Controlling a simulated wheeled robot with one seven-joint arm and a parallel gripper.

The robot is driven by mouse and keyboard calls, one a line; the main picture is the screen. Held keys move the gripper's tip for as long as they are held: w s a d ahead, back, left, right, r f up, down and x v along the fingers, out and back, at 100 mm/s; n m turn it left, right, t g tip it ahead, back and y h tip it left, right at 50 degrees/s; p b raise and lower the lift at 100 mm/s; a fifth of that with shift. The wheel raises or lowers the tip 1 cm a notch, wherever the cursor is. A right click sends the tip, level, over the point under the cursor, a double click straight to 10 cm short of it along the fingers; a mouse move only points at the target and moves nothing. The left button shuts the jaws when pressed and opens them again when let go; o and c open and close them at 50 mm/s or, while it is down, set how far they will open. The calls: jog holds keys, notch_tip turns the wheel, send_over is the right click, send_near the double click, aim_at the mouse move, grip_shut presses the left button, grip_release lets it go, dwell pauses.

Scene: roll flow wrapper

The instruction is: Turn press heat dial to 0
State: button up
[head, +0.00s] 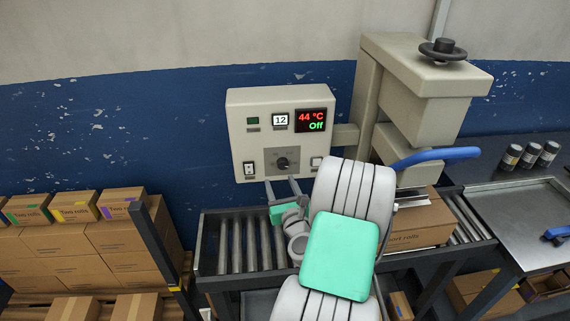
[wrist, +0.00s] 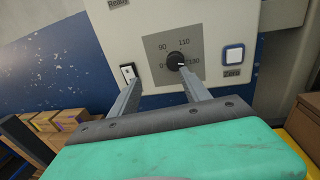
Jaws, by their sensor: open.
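The press heat dial is a dark round knob (head: 282,163) on a grey scale plate low on the cream control box. In the wrist view the knob (wrist: 174,60) has marks 0, 90, 110 and 130 around it; its pointer direction is hard to tell. The display (head: 311,121) reads 44 °C in red and Off in green. My gripper (head: 281,181) is open and empty, its fingers pointing at the panel just below the dial. In the wrist view my gripper (wrist: 158,75) has its right fingertip overlapping the knob's lower right edge and its left fingertip left of the knob; contact is unclear.
A rocker switch (wrist: 128,73) is left of the dial and a Zero button (wrist: 233,54) is right. The cream press (head: 423,85) with a blue handle (head: 435,158) stands right of the box. A roller conveyor (head: 240,245) runs below. Stacked cartons (head: 95,240) are at left.

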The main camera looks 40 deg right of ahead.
aim_at(284, 166)
jog(key=w+d+p, duration=0.1)
jog(key=w+d+m+h+p, duration=0.1)
jog(key=d, duration=0.1)
jog(key=w+d+m+p, duration=0.1)
jog(key=w+d, duration=0.1)
jog(key=shift+w+d+r+g, duration=0.1)
jog(key=shift+d+r+g, duration=0.1)
jog(key=shift+g, duration=0.1)
jog(key=shift+w+d+f, duration=0.2)
jog(key=shift+w+d, duration=0.05)
jog(key=shift+w, duration=0.2)
jog(key=shift+c, duration=0.4)
grip_shut()
